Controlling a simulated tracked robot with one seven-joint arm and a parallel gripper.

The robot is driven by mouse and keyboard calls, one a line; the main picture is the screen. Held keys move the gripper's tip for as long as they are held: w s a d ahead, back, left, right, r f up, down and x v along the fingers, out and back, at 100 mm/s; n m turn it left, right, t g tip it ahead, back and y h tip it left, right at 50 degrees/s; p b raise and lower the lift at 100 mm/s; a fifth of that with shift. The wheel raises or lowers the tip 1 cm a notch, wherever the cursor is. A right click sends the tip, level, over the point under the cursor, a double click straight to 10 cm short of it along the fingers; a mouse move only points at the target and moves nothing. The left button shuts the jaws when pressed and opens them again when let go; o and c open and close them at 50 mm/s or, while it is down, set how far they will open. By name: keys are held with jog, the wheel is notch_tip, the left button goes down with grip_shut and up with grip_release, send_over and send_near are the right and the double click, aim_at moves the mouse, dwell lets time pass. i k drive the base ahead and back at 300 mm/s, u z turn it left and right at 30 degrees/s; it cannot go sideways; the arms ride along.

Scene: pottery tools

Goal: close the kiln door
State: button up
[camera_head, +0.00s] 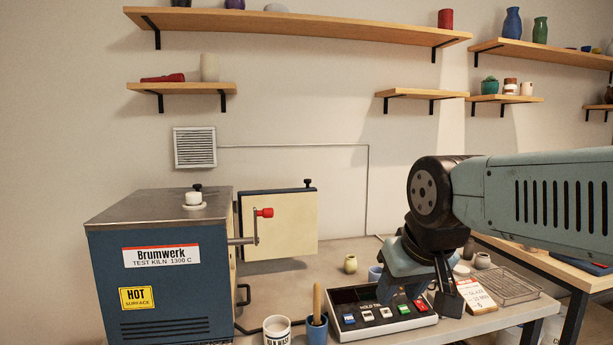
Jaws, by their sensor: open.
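The kiln (160,265) is a blue box with a grey metal top at the left, labelled Brumwerk. Its door (285,228) stands open, swung out to the right of the body, with its cream inner face and blue top edge showing. A black knob (307,183) sits on the door's top edge. A lever with a red knob (264,212) shows in front of the door's left part. My gripper (420,293) is open and points down above the control box, well to the right of the door. Its far finger is partly hidden.
A control box (384,315) with coloured buttons lies on the table below my gripper. A white mug (276,331), a blue cup (316,328) with a wooden handle, and small pots stand nearby. A wire rack (508,285) lies at the right. Shelves hang above.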

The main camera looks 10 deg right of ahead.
aim_at(292, 231)
jog(key=i, duration=0.85)
jog(key=u, duration=0.05)
